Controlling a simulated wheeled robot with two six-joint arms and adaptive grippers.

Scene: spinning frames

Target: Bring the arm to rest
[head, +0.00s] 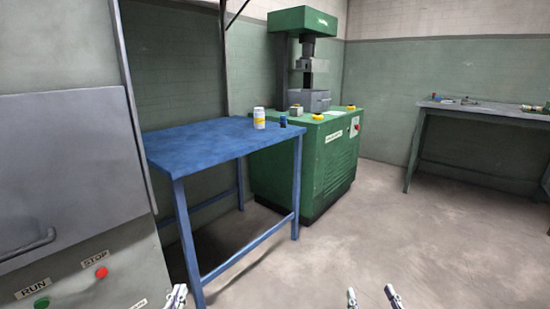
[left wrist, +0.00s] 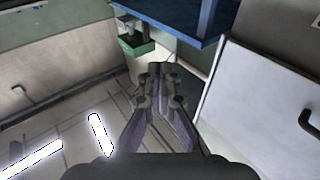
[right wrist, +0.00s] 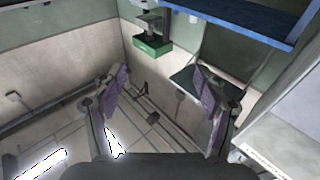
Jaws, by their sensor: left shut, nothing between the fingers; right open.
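My left gripper (head: 177,297) shows only its tips at the bottom edge of the head view, in front of the grey cabinet. In the left wrist view its fingers (left wrist: 160,72) meet, with nothing between them. My right gripper (head: 371,296) shows two separate fingertips at the bottom of the head view, over bare floor. In the right wrist view its fingers (right wrist: 161,76) are wide apart and empty. Neither gripper touches anything that I can see. Most of both arms is out of view.
A blue table (head: 205,140) stands ahead, bearing a white-and-yellow container (head: 259,118) and a small dark blue item (head: 283,122). A green press machine (head: 290,165) stands behind it. A grey cabinet (head: 60,170) fills the left. A workbench (head: 480,114) stands at right. The floor between is clear.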

